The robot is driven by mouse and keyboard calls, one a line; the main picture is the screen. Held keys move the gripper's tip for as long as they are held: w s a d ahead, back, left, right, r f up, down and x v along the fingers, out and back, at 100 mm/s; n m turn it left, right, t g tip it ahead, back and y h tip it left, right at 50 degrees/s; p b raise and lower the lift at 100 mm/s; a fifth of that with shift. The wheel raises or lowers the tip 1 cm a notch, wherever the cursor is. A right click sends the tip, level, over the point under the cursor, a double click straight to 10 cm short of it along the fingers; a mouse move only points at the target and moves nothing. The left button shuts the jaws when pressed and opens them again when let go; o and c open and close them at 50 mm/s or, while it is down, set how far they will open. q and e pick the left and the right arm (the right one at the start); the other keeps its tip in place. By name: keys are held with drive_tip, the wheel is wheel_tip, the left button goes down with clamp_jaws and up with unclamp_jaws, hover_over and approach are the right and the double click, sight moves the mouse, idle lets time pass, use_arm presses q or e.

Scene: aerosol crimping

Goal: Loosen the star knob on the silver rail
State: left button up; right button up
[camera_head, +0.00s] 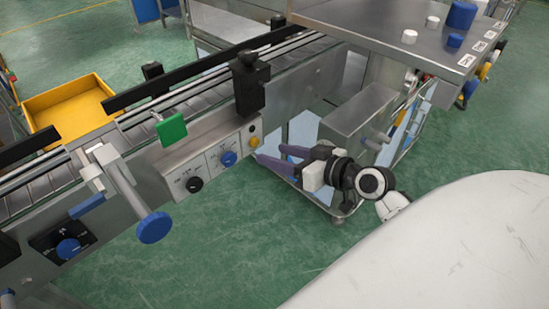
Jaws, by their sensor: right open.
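A silver rail (185,92) runs diagonally along the conveyor from lower left to upper right. A black knob (248,58) sits on top of a black bracket (250,90) at the rail's near side. A large blue round knob (155,227) is on a silver arm at lower left, and a smaller blue knob (68,248) is on a black plate. I cannot tell which of these is star-shaped. My right gripper (270,153) is open and empty, its fingers pointing left near the control panel, below and right of the black bracket. My left gripper is not in view.
The control panel (208,163) has a blue dial and a black dial. A green plate (171,130) stands above it. A yellow bin (70,112) is beyond the conveyor. A grey table (385,25) with blue and white parts is at upper right. Green floor is clear below the panel.

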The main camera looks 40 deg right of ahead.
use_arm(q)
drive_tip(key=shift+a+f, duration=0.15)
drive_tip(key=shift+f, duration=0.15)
use_arm(e)
drive_tip(key=s+a+f+g, duration=0.1)
drive_tip(key=s+a+f, duration=0.1)
drive_tip(key=f, duration=0.5)
drive_tip(key=shift+a+g, duration=0.3)
drive_tip(key=shift+a, duration=0.55)
drive_tip(key=shift+s, duration=0.1)
